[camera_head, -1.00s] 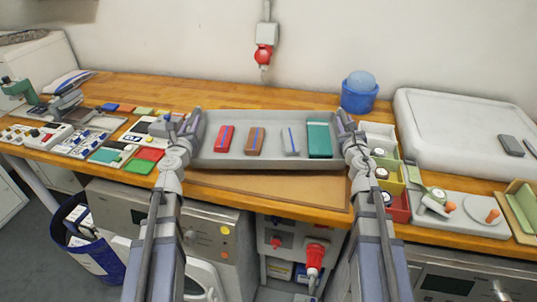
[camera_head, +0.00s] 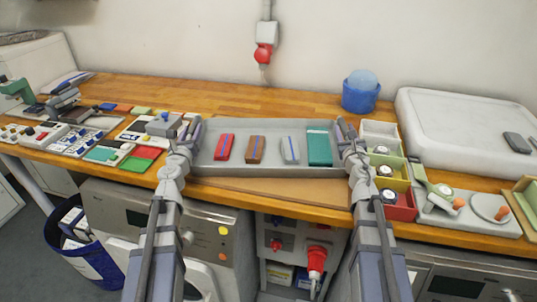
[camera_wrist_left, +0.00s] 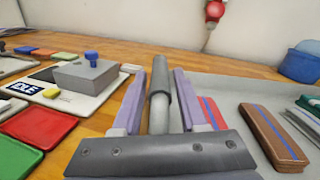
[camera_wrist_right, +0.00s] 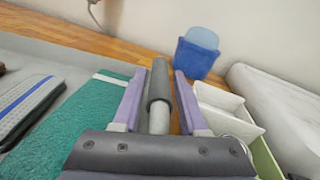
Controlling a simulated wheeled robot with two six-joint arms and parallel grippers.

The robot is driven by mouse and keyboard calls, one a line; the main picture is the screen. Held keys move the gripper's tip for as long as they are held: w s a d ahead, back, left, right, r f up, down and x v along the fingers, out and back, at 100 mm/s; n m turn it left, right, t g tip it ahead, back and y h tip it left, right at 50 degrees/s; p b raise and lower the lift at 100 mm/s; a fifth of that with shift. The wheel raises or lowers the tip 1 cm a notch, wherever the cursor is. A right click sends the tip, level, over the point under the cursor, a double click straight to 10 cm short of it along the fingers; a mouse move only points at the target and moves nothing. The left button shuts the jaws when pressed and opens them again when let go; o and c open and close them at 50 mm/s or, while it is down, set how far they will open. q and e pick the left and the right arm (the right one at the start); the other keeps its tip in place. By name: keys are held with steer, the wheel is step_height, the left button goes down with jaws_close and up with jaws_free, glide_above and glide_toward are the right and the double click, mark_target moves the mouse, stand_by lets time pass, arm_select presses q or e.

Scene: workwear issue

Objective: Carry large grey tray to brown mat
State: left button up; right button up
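The large grey tray (camera_head: 265,170) is in the middle of the head view, level, over the back part of the brown mat (camera_head: 290,196). The mat's front strip shows in front of the tray; the rest is hidden. I cannot tell whether the tray touches the mat. It holds a red item (camera_head: 224,147), a brown item (camera_head: 255,149), a grey item (camera_head: 290,150) and a green item (camera_head: 319,148). My left gripper (camera_wrist_left: 158,88) is shut on the tray's left handle. My right gripper (camera_wrist_right: 160,88) is shut on the right handle.
Small bins (camera_head: 396,205) stand close to the tray's right end, with a blue tub (camera_head: 360,92) behind. A grey box on a pale plate (camera_head: 162,124) and coloured cards (camera_head: 140,160) lie to the left. The wooden worktop (camera_head: 230,100) is clear behind the tray.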

arm_select(q)
steer(key=shift+o, duration=1)
arm_select(e)
steer(key=shift+o, duration=1.1)
arm_select(q)
steer(key=s, duration=0.7)
steer(key=shift+s, duration=0.3)
arm_select(e)
steer(key=shift+s+a, duration=0.1)
steer(key=shift+s, duration=3.7)
steer(key=shift+r, duration=0.1)
